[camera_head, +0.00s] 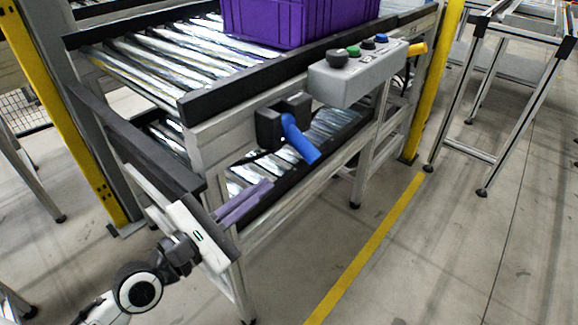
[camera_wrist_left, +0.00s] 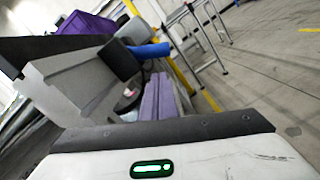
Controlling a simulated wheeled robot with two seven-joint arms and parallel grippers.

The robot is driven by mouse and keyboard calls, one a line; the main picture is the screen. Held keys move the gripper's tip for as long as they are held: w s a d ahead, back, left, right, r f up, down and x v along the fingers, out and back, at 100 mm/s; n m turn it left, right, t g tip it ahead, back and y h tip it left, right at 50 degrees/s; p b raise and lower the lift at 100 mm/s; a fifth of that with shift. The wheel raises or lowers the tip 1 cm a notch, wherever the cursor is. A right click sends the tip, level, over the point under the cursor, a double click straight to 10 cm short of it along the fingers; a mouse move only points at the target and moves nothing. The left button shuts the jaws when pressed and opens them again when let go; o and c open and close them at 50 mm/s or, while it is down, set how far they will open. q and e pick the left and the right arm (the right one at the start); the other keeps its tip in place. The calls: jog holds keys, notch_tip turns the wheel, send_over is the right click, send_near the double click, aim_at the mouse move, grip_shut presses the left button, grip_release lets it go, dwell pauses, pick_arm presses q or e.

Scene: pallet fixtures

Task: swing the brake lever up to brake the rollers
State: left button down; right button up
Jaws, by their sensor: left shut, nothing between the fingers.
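The brake lever (camera_head: 299,140) has a blue handle and a black pivot block (camera_head: 270,127) on the side of the roller conveyor frame. Its handle slants down to the right in the head view. The blue handle also shows in the left wrist view (camera_wrist_left: 149,51), beyond my fingers. The rollers (camera_head: 165,66) lie on the upper deck. My left gripper (camera_head: 268,186) has its purple fingers shut and empty, below and left of the lever, apart from it in the head view. In the left wrist view the fingers (camera_wrist_left: 159,85) lie side by side. My right gripper is not in view.
A purple crate (camera_head: 290,22) sits on the rollers. A grey control box (camera_head: 352,78) with several knobs sticks out right of the lever. Yellow posts (camera_head: 432,85) stand at the conveyor's sides. The floor at front right is clear, with a yellow line (camera_head: 372,245).

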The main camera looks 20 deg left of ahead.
aim_at(303, 146)
pick_arm(q)
jog(key=x, duration=0.8)
jog(key=shift+w+d, duration=0.15)
jog(key=shift+w, duration=0.15)
jog(key=shift+d+r, duration=0.1)
